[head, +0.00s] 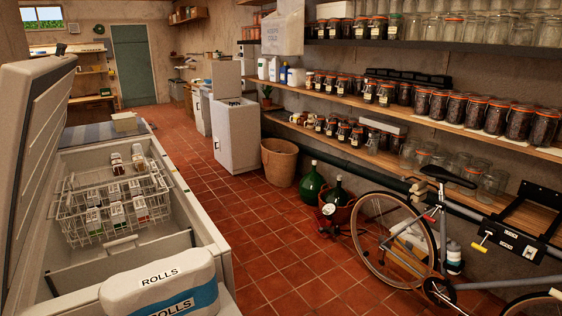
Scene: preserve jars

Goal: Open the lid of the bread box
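A white, rounded box (160,291) labelled "ROLLS" stands at the bottom of the head view, in front of the open chest freezer. It is the only thing here that looks like the bread box. Its white top appears closed, and a blue band with a second, partly cut-off label runs along its lower front. The bottom of the box is cut off by the picture edge. No handle on it can be made out. Neither of my grippers is in view.
The chest freezer's raised lid (38,140) stands at the left, and wire baskets (75,228) with small packs hang inside. A bicycle (434,235) leans at the right by shelves of jars. Green bottles (311,185) stand on the floor. The tiled floor (255,235) between is clear.

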